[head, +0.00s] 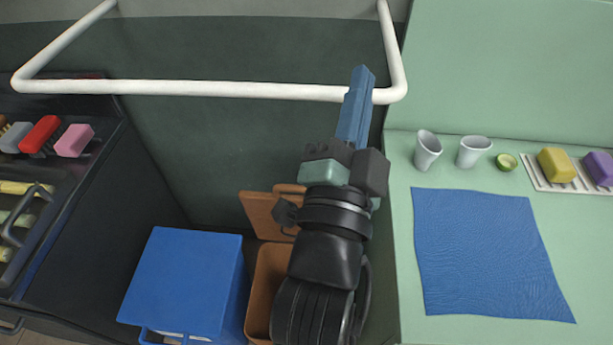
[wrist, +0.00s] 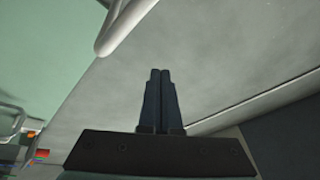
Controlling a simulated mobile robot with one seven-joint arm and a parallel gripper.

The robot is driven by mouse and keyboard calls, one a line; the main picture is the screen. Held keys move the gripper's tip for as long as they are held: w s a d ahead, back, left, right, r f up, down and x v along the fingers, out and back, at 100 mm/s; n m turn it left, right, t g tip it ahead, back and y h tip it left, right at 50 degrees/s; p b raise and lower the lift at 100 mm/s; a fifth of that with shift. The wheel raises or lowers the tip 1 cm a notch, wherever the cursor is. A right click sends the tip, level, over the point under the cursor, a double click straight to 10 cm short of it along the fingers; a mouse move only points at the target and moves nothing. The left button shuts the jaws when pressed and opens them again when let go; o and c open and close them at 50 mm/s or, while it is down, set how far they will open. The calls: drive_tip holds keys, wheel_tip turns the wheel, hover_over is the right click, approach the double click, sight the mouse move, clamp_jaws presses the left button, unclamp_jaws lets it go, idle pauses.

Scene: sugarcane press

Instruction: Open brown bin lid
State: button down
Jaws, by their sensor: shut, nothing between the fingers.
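The brown bin (head: 262,285) stands on the floor between the blue bin and the green counter, partly hidden behind my arm. Its brown lid (head: 262,212) is raised and leans back near the dark wall, so the bin's opening shows in front of it. My gripper (head: 361,72) is above and beyond the bin, pointing up and away, near the white rail. In the wrist view my gripper (wrist: 160,72) has its two fingers together with nothing between them, against a grey surface.
A blue bin (head: 190,280) with a closed lid stands left of the brown bin. A white rail (head: 230,89) crosses near my gripper. The green counter (head: 400,230) at right holds a blue mat (head: 485,255), two cups and sponges. A dark cart (head: 75,200) stands at left.

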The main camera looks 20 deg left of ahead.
drive_tip(key=s+a+f+m+g+y+b, duration=0.1)
drive_tip(key=s+a+f+b, duration=0.1)
drive_tip(key=f, duration=0.7)
drive_tip(key=s+a+f+m+g+b, duration=0.1)
drive_tip(key=f+m+g, duration=0.1)
drive_tip(key=f, duration=0.7)
drive_tip(key=m+g+y+b, duration=0.1)
drive_tip(key=m+g+b, duration=0.1)
drive_tip(key=m+b, duration=0.1)
approach(304, 191)
drive_tip(key=p+x, duration=0.1)
drive_tip(key=x, duration=0.5)
drive_tip(key=shift+w+a+f, duration=0.15)
drive_tip(key=shift+w+f, duration=0.05)
drive_tip(key=shift+w, duration=0.4)
